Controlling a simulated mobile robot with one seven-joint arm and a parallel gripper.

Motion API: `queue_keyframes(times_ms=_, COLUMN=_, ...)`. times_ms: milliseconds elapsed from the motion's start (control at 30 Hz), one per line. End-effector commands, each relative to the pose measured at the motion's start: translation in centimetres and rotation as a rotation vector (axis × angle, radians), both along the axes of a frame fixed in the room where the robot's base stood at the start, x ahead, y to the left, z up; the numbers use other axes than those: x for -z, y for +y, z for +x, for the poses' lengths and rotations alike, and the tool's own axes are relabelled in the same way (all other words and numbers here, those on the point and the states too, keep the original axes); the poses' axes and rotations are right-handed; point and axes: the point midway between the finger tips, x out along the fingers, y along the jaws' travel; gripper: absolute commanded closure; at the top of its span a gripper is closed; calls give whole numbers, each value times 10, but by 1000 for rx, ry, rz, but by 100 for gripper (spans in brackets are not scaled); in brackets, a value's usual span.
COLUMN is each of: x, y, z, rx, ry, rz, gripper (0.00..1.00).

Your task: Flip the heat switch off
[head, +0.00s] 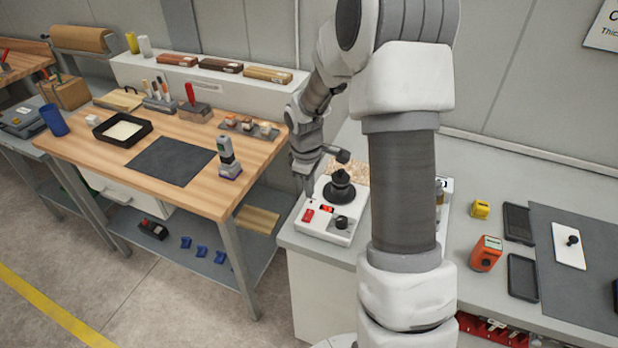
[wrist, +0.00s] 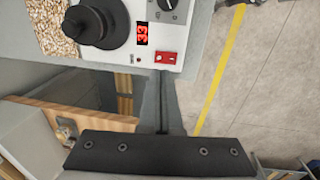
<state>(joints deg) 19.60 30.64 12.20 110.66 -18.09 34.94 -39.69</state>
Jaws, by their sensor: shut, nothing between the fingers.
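The roller coater (head: 338,228) is a white box with a black round part on top, a red lit display (head: 327,209) and a black dial (head: 342,222). The red heat switch (head: 308,215) sits at its front left corner; it also shows in the wrist view (wrist: 165,57) beside the display, near the box edge. Which way the rocker is tilted is too small to tell. My gripper (head: 309,194) is shut and empty, pointing down close to the switch. In the wrist view its fingertips (wrist: 164,78) end just short of the switch. I cannot tell whether they touch the box.
The coater stands on a grey counter (head: 475,185) with a yellow block (head: 480,209), an orange device (head: 486,253) and dark trays to the right. A wooden workbench (head: 205,150) with tools is to the left, across a gap. My arm hides part of the counter.

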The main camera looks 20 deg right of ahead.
Motion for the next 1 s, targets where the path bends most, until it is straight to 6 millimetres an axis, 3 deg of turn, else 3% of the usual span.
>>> queue_keyframes(times_ms=200, x=42, y=-3, z=3, rx=0, ry=4, rz=1, gripper=100)
queue_keyframes(times_ms=400, x=65, y=-5, z=6, rx=-1, ry=1, rz=1, gripper=100)
queue_keyframes(times_ms=1000, x=79, y=-7, z=7, rx=1, ry=0, rz=0, gripper=100)
